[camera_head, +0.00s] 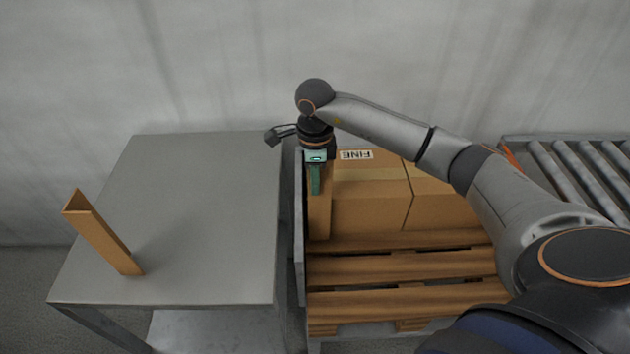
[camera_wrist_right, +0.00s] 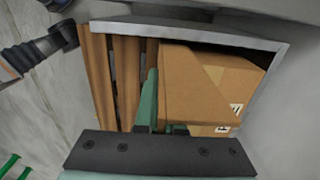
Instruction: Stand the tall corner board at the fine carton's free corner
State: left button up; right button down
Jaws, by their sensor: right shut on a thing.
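The fine carton (camera_head: 372,203) stands on the pallet, its FINE label upside down on top. It also shows in the wrist view (camera_wrist_right: 195,90). My right gripper (camera_head: 315,180) points down at the carton's left end. It is shut on a tan corner board (camera_head: 319,215), which I take for the tall one. The board is upright at the carton's near left corner, its foot at or near the pallet boards. The gripper hides its top, and I cannot tell whether it touches the carton. My left gripper's fingers are not seen clearly in either view.
Another tan corner board (camera_head: 103,235) stands on the grey table (camera_head: 190,210) at left. A second carton (camera_head: 437,203) is right of the fine carton. A grey wall panel (camera_head: 299,235) edges the pallet (camera_head: 400,268), whose front boards are bare. A roller conveyor (camera_head: 570,170) is at right.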

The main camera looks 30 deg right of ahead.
jog(key=shift+f, duration=0.2)
jog(key=c, duration=1)
grip_release()
jog(key=shift+r, duration=0.15)
notch_tip(320, 180, up, 12)
jog(key=shift+r, duration=0.1)
